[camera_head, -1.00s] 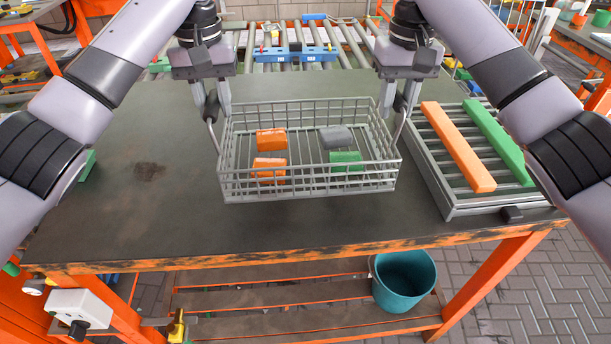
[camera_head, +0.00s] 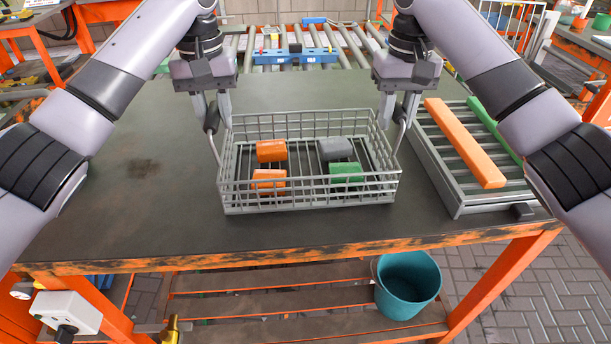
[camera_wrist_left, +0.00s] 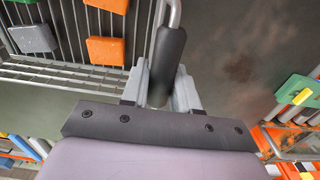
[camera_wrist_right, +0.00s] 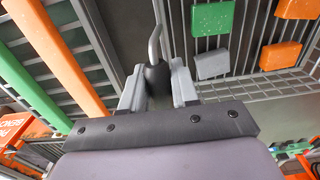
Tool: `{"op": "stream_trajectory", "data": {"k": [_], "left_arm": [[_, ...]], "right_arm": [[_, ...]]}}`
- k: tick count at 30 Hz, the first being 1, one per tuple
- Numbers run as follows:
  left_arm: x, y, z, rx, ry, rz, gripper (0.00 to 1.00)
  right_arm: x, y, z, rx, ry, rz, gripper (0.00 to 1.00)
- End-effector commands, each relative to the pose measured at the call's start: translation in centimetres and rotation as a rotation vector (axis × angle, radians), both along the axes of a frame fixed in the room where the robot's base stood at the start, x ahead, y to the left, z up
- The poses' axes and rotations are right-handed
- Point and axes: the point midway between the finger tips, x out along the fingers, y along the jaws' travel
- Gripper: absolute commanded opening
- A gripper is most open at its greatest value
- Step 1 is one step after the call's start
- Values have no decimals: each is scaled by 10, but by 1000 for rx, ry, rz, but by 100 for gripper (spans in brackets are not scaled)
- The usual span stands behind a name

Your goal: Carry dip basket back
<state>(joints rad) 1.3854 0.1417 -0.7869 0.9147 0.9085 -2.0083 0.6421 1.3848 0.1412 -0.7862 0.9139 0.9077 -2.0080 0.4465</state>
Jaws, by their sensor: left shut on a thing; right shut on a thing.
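The grey wire dip basket (camera_head: 310,205) is at the middle of the dark tabletop in the head view, level. Inside lie two orange pieces, one grey piece and one green piece (camera_head: 347,178). My left gripper (camera_head: 211,122) is shut on the basket's left handle; its dark grip (camera_wrist_left: 166,65) sits between the fingers in the left wrist view. My right gripper (camera_head: 402,120) is shut on the right handle, whose grip (camera_wrist_right: 157,78) shows in the right wrist view. I cannot tell for sure whether the basket's bottom touches the table.
A grey slatted rack (camera_head: 457,200) with a long orange bar (camera_head: 465,143) and a green bar (camera_head: 492,128) stands close to the basket's right. The tabletop (camera_head: 130,215) is clear at left and front. A roller conveyor (camera_head: 345,48) lies behind. A teal bucket (camera_head: 408,285) is below.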

Motion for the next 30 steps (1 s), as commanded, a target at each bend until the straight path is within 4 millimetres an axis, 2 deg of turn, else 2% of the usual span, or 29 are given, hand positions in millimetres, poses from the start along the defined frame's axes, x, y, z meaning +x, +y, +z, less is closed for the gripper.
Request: {"op": "stream_trajectory", "data": {"k": [4,5,6,7,16,20,30], "left_arm": [[1,2,-6,2,-3,4,0],[0,2,-7,4,0,5,36],[0,2,-6,4,1,5,49],[0,2,-6,3,1,4,55],[0,1,-5,1,0,1,55],[0,0,2,2,-2,0,55],[1,1,55,3,-4,4,55]], "right_arm": [[1,-2,-6,-3,-3,-4,0],[0,-2,-7,-4,1,-5,36],[0,-2,-6,-3,1,-5,49],[0,-2,-6,-3,1,-4,55],[0,-1,-6,-1,0,-1,55],[0,0,-5,-1,0,-1,55],[0,0,-6,0,0,0,55]]}}
